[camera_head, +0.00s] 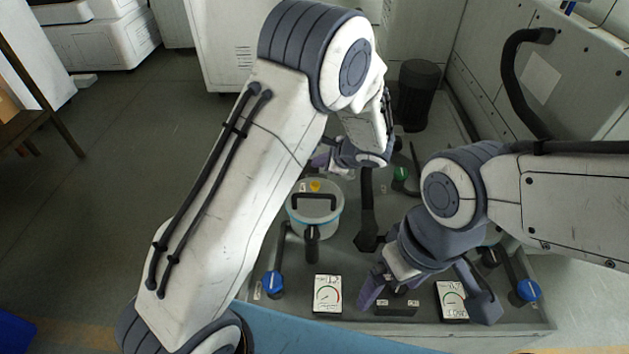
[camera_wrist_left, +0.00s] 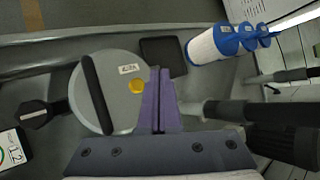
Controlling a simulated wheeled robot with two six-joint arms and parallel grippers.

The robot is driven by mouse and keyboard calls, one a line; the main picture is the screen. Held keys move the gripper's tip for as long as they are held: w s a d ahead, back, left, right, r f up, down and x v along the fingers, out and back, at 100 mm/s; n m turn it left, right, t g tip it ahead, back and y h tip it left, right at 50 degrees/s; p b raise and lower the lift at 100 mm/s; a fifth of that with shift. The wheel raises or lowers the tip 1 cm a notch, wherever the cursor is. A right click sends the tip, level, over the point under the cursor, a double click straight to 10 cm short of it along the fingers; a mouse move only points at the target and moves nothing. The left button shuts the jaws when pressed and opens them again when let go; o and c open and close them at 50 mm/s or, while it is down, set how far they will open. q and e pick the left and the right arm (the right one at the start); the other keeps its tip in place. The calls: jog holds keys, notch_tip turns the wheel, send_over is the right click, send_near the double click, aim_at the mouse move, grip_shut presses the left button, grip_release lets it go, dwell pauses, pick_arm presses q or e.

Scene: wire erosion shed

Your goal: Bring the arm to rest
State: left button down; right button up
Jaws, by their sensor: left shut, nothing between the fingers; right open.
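My left arm reaches across the middle of the head view. Its gripper (camera_head: 322,164) hangs just behind the lidded bucket (camera_head: 315,222). In the left wrist view its purple fingers (camera_wrist_left: 158,100) are shut together with nothing between them. The fingers overlap the edge of the bucket's grey lid (camera_wrist_left: 128,75) in that view; I cannot tell the height gap. My right gripper (camera_head: 428,296) points down at the front of the grey tray, its fingers spread wide around a small dark labelled block (camera_head: 397,308).
The grey tray (camera_head: 250,308) holds two dial gauges (camera_head: 328,295) (camera_head: 452,301), blue-handled valves (camera_head: 272,284) (camera_head: 528,291) and a green valve (camera_head: 401,173). A black bin (camera_head: 419,85) stands behind. A machine with a black hose (camera_head: 518,85) is at right.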

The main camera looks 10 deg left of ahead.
dwell(0.3)
pick_arm(q)
jog(key=s+d+r+n+g+h+p, duration=0.1)
jog(key=s+r, duration=0.4)
jog(key=s, duration=0.6)
jog(key=s+d+r+n+g+h+p, duration=0.1)
jog(key=s+d+r+n+h, duration=0.3)
jog(key=s, duration=0.7)
jog(key=s+d+r+n+g+h+p, duration=0.2)
jog(key=s+r, duration=0.4)
jog(key=s, duration=0.6)
jog(key=shift+d+n+g+h, duration=0.7)
jog(key=shift+d+n+g, duration=0.1)
jog(key=shift+d+n, duration=0.35)
